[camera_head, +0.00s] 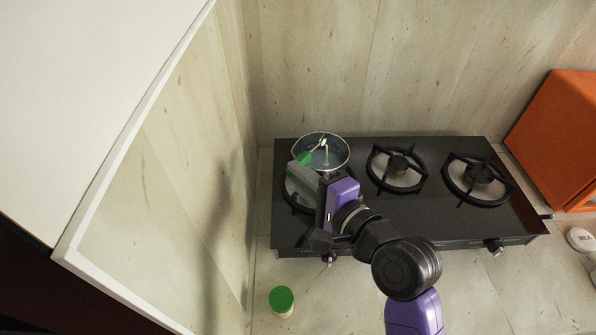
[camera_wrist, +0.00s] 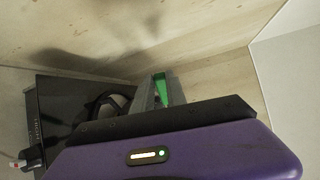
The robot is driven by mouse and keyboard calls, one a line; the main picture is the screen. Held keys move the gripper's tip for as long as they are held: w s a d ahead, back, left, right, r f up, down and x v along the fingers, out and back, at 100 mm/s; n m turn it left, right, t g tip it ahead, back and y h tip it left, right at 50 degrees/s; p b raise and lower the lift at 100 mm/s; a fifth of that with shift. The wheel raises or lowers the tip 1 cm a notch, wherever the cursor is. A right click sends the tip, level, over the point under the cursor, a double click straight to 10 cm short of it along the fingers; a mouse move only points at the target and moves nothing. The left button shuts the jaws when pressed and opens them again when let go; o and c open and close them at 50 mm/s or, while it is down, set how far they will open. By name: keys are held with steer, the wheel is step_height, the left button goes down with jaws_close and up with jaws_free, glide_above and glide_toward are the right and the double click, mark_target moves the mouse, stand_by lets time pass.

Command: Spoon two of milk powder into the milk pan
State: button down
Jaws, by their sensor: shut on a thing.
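The milk pan (camera_head: 338,167) is a round grey pan on the left burner of the black stove. My gripper (camera_head: 302,170) is over the pan's left front edge, shut on a green-handled utensil (camera_head: 305,158), which looks like a spoon. The green handle also shows between the fingers in the wrist view (camera_wrist: 161,90). A small pale part, likely the utensil's head, shows over the pan; whether it holds powder cannot be told. A white round lid marked with letters like "MILK" (camera_head: 580,239) is at the right edge, and what it covers is largely out of view.
The black stove (camera_head: 420,215) has two bare burners (camera_head: 398,165) to the right. A small jar with a green lid (camera_head: 281,299) stands on the counter in front. An orange box (camera_head: 562,140) stands at the right. A wall panel (camera_head: 190,180) rises close on the left.

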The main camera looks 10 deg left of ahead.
steer(key=shift+d+f+m+t+y+b, duration=0.1)
steer(key=shift+f+m+t+y+b, duration=0.35)
steer(key=shift+b, duration=0.65)
steer(key=m+t+b, duration=0.1)
steer(key=b, duration=0.2)
steer(key=t+y+b, duration=0.1)
steer(key=b, duration=0.3)
steer(key=shift+s+d+f+m+t, duration=0.1)
steer(key=shift+s+f+m+t, duration=0.05)
steer(key=shift+m+t, duration=0.15)
steer(key=r+p, duration=0.1)
steer(key=p, duration=0.1)
steer(key=shift+r+p, duration=0.1)
steer(key=shift+p, duration=0.2)
steer(key=n+g+p, duration=0.1)
steer(key=p, duration=0.2)
steer(key=r+n+g+h+p, duration=0.1)
steer(key=g+p, duration=0.1)
steer(key=p, duration=0.1)
steer(key=shift+h+p, duration=0.25)
steer(key=shift+p, duration=0.1)
